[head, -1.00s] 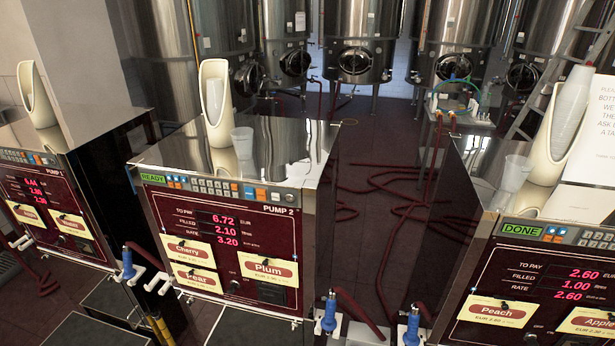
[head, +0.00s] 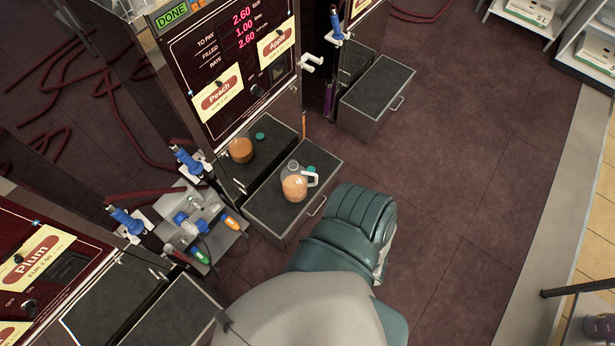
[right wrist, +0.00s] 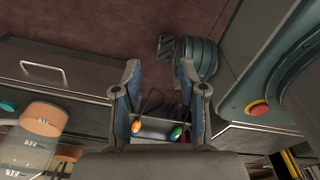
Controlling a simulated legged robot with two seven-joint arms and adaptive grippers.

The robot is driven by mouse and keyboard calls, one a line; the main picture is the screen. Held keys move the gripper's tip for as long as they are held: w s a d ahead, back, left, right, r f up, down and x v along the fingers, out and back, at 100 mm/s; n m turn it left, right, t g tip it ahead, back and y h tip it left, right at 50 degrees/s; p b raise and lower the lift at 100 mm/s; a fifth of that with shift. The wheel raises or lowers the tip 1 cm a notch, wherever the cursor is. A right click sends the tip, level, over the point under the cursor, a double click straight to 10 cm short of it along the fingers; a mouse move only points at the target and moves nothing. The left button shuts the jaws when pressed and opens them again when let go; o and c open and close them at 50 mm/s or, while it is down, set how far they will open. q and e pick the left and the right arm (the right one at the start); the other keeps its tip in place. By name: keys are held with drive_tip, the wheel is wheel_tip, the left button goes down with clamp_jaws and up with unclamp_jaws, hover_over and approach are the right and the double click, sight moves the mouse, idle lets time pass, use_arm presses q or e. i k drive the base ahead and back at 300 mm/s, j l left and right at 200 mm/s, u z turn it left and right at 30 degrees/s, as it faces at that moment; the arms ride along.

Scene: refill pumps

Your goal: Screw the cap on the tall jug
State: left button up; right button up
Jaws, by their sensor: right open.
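A clear jug (head: 295,188) with orange liquid and a white handle stands upright on the dark top of a pulled-out drawer (head: 263,205) below the pump marked DONE. Its neck looks bare. A teal cap (head: 311,169) lies beside it. The right wrist view shows a translucent vessel with an orange part (right wrist: 42,119) at the left; I cannot tell whether it is this jug. My right gripper (right wrist: 158,75) is open and empty, with the vessel off to its left. It is hidden in the head view. My left gripper is not in view.
The shiny cabinet shows another orange jug shape (head: 241,150), apparently a reflection. A small shelf (head: 215,245) left of the drawer holds grey and blue devices. Another drawer (head: 376,95) stands out farther back. The floor (head: 470,170) to the right is clear.

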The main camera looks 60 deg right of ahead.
sight(294, 177)
drive_tip(key=z, duration=1.9)
